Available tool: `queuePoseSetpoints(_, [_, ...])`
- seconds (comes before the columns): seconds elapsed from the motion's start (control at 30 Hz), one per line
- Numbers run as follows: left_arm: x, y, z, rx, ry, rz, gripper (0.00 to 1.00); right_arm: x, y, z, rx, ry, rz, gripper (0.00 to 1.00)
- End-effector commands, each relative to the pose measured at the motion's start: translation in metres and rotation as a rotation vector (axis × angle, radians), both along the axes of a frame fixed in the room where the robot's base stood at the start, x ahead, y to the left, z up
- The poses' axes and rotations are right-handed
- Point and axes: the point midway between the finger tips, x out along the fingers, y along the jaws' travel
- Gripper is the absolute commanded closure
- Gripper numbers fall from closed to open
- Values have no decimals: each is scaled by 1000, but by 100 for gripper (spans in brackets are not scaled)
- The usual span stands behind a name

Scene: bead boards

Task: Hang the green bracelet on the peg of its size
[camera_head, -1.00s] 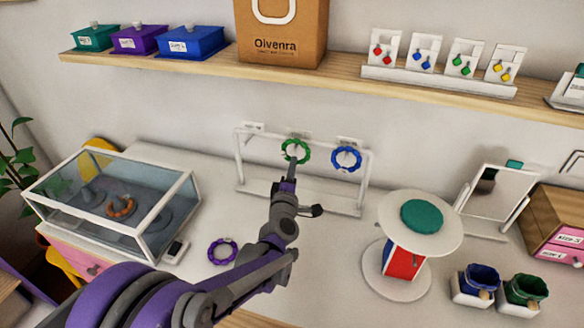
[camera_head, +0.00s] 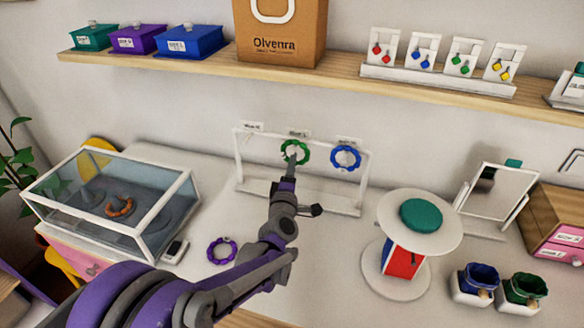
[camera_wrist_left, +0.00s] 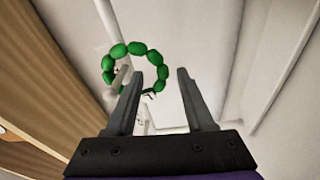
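The green bracelet (camera_head: 306,153) is at the middle peg position of the white rack (camera_head: 367,182), under a small label. In the left wrist view the green bracelet (camera_wrist_left: 136,49) appears as a ring of beads around a pale peg (camera_wrist_left: 117,80). My left gripper (camera_head: 291,158) is in front of the bracelet's lower part. In the wrist view the fingers of my left gripper (camera_wrist_left: 159,74) are apart, with the left fingertip overlapping the bracelet's lower beads and no bead clearly clamped. The label text is too small to read. My right gripper is out of view.
A blue bracelet (camera_head: 346,168) hangs on the rack's right peg; the left position is bare. A purple bracelet (camera_head: 222,262) lies on the table near a glass case (camera_head: 150,225). A round white stand (camera_head: 450,240) is at the right. A wooden shelf (camera_head: 335,72) runs above.

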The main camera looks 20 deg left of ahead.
Motion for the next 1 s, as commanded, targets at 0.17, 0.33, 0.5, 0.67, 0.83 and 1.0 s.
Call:
queuePoseSetpoints(0.17, [-1, 0, 0, 0, 0, 0, 47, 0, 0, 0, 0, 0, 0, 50])
queuePoseSetpoints(0.33, [-15, -2, -2, 0, 1, -1, 47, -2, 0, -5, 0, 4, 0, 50])
queuePoseSetpoints(0.5, [-49, -6, -3, 0, 1, -1, 47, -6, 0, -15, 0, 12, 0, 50])
queuePoseSetpoints(0.67, [-79, -10, -4, 0, 2, -2, 47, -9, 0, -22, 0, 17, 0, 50])
queuePoseSetpoints(0.83, [-100, -12, -3, 0, 0, 0, 47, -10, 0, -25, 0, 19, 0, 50])
queuePoseSetpoints(1.0, [-108, -13, -2, 0, 0, 0, 47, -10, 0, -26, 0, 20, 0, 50])
